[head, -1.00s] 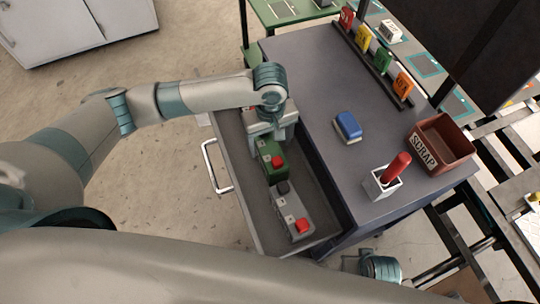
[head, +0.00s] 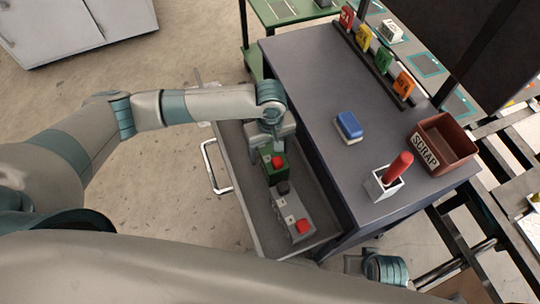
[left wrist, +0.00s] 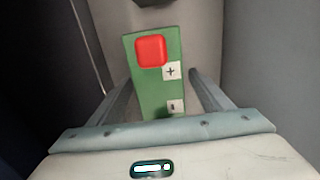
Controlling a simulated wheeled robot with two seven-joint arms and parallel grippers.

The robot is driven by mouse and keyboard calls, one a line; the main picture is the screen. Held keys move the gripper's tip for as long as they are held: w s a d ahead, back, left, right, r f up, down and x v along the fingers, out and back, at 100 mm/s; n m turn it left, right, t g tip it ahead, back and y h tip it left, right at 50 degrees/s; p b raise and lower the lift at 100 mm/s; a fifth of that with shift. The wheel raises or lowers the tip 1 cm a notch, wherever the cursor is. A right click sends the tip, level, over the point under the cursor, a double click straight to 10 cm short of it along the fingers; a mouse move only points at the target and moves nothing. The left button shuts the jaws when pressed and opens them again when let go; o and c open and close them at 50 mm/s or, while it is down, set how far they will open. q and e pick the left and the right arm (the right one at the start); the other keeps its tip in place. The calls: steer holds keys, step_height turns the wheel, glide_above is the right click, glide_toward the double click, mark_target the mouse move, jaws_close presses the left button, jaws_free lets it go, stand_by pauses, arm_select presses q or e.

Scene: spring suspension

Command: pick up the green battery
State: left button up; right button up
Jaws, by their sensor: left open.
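The green battery (head: 268,175) with a red cap lies in the open drawer (head: 262,222). My left gripper (head: 272,146) is over its far end, pointing down into the drawer. In the left wrist view the green battery (left wrist: 150,88) lies between the two open fingers (left wrist: 165,90), with its red cap and plus and minus labels showing. Gaps show on both sides, and I see no grip on it. My right gripper (head: 354,263) shows only in part at the bottom of the head view, below the cabinet; its jaws are unclear.
A grey battery (head: 290,211) with a red cap lies nearer in the drawer. The drawer walls stand close on both sides. On the cabinet top (head: 310,80) are a blue-topped block (head: 348,126), a white holder (head: 383,186) with a red handle, and a scrap bin (head: 443,145).

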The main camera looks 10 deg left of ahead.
arm_select(q)
steer(key=shift+f, duration=0.25)
arm_select(e)
steer(key=shift+s+r, duration=0.2)
steer(key=shift+r, duration=0.05)
steer(key=shift+s+d+f, duration=0.1)
steer(key=shift+s+f, duration=0.1)
